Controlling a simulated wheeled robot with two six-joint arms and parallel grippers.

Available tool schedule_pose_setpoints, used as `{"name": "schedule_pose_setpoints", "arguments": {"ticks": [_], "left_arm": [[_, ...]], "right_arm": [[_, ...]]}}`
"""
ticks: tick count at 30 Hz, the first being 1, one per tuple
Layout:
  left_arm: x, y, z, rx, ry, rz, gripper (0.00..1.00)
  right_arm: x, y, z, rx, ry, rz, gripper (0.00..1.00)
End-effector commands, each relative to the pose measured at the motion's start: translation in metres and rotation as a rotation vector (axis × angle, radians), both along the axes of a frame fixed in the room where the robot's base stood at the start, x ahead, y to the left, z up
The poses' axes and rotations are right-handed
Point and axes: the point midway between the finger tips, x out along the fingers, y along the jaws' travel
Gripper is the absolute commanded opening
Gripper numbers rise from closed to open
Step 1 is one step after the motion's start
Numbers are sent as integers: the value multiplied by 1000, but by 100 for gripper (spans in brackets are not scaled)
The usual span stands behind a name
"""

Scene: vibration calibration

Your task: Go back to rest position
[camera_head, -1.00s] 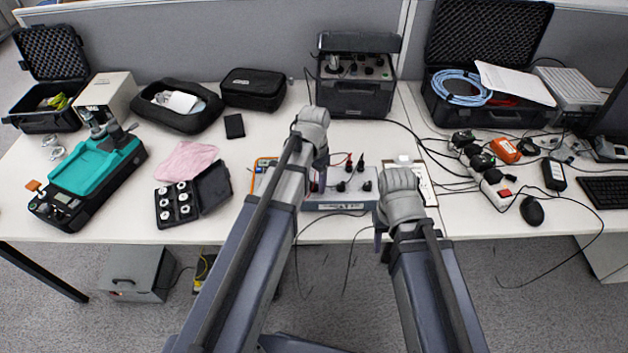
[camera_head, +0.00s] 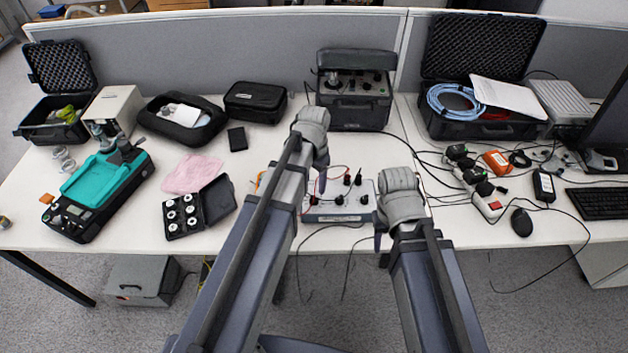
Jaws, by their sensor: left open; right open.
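My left arm reaches in from the lower middle, with its gripper (camera_head: 321,172) at the far end, over the table in front of the black instrument case. My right gripper (camera_head: 381,232) hangs from the end of my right arm at the table's front edge. Both grippers are mostly hidden behind my wrists; the small parts showing hold nothing that I can see. A grey control box (camera_head: 340,205) with black knobs and leads lies on the table between the two arms, partly covered by them.
The white table (camera_head: 260,225) spans the view. A teal-topped device (camera_head: 103,180), an open case of small weights (camera_head: 183,213) and a pink cloth (camera_head: 193,174) lie left. A black instrument case (camera_head: 352,112) stands behind. A power strip (camera_head: 483,198), mouse (camera_head: 521,222) and keyboard (camera_head: 600,203) lie right.

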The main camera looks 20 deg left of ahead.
Motion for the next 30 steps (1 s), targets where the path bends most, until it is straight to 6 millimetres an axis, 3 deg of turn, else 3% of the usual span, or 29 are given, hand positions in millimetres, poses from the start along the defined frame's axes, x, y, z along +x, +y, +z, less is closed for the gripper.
{"name": "schedule_pose_setpoints", "arguments": {"ticks": [3, 20, 23, 30], "left_arm": [[0, 0, 12, 0, 0, 0, 64], [-3, -2, 12, 1, 0, 1, 64], [-24, -22, 12, 12, 7, 14, 64], [-111, -85, 12, 76, 20, 111, 64]], "right_arm": [[0, 0, 12, 0, 0, 0, 50], [0, 0, 12, 0, 0, 0, 50], [0, 0, 12, 0, 0, 0, 50], [0, 0, 12, 0, 0, 0, 50]]}}
